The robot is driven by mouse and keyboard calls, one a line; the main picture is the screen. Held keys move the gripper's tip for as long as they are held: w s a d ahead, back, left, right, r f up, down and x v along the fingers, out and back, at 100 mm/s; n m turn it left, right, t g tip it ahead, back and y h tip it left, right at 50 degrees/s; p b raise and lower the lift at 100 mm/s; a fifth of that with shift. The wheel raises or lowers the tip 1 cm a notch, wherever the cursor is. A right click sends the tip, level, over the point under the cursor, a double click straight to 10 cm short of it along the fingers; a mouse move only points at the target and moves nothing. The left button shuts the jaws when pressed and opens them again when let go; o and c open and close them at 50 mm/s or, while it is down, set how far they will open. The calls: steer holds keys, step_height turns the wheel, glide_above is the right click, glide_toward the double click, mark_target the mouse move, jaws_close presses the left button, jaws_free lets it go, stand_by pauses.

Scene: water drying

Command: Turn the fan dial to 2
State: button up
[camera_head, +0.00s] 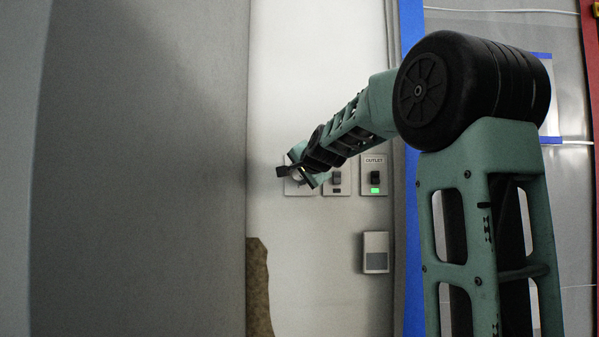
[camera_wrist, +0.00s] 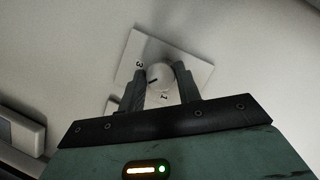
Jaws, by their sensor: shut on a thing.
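The fan dial (camera_wrist: 160,74) is a round, pale knob on a square white plate (camera_wrist: 140,45) on the wall. In the wrist view a "3" shows at its upper left and a "1" below it. A short dark mark on the knob points to the lower left, between these numbers; no "2" is visible there. My gripper (camera_wrist: 163,78) has one finger on each side of the knob and is shut on it. In the head view my gripper (camera_head: 298,168) covers the dial, and only part of the plate (camera_head: 291,188) shows.
To the right of the dial in the head view are a dark switch (camera_head: 336,178) and an outlet switch (camera_head: 375,176) with a green light. A small pale box (camera_head: 376,240) is below. A grey panel (camera_head: 140,170) fills the left side.

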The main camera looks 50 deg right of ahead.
steer(key=p, duration=0.4)
steer(key=shift+r+n, duration=0.35)
steer(key=shift+n, duration=0.05)
steer(key=shift+g+p, duration=0.3)
steer(key=shift+p, duration=0.25)
steer(key=shift+f+p, duration=0.1)
steer(key=shift+p, duration=0.75)
steer(key=shift+f+n, duration=0.25)
steer(key=shift+n, duration=0.05)
steer(key=o, duration=1)
steer(key=shift+c, duration=0.2)
